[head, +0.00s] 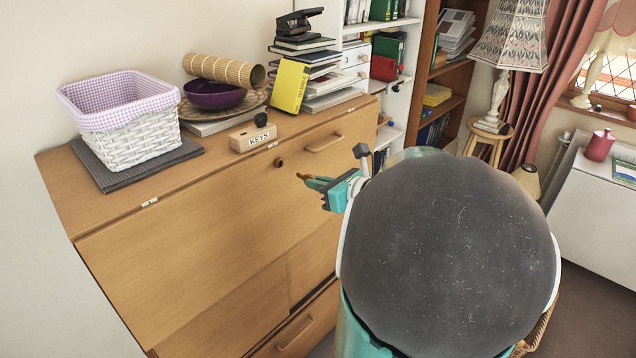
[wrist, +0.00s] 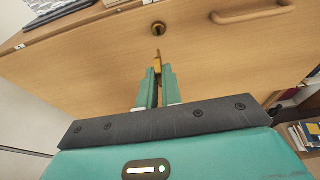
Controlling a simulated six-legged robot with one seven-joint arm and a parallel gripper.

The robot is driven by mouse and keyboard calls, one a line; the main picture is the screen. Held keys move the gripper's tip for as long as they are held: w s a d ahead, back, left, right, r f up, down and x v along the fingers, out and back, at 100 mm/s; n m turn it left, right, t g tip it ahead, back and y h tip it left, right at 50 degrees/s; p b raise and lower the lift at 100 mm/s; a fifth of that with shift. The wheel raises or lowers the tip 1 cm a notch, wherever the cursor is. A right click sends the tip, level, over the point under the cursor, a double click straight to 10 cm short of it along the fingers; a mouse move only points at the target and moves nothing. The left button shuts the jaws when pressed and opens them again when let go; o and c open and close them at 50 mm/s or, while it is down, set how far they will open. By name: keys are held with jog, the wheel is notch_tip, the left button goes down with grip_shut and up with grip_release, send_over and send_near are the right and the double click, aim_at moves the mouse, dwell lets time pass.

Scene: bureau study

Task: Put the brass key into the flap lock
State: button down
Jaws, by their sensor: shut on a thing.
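The wooden bureau has a slanted closed flap (head: 215,210) facing me. The flap lock (head: 280,162) is a small round brass fitting near the flap's upper edge. It also shows in the wrist view (wrist: 158,27), straight beyond my fingertips. My gripper (head: 318,183) is shut on the brass key (wrist: 157,62), whose end sticks out past the fingers toward the lock. In the head view the key (head: 302,177) is a small brass tip to the right of and below the lock. In the wrist view a strip of bare wood separates the key from the lock. The key's held part is hidden between the fingers.
A wooden handle (head: 325,143) is right of the lock. A KEYS block (head: 252,137), a wicker basket (head: 130,140), a purple bowl (head: 214,95) and stacked books (head: 305,70) stand on the bureau top. The flap's face around the lock is clear.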

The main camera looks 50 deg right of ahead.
jog(key=shift+w, duration=0.9)
jog(key=shift+w+d+r, duration=0.1)
jog(key=shift+w, duration=1.4)
jog(key=shift+w, duration=1.8)
dwell(1.0)
jog(key=c, duration=1.6)
grip_release()
jog(key=shift+o, duration=0.4)
jog(key=o, duration=0.5)
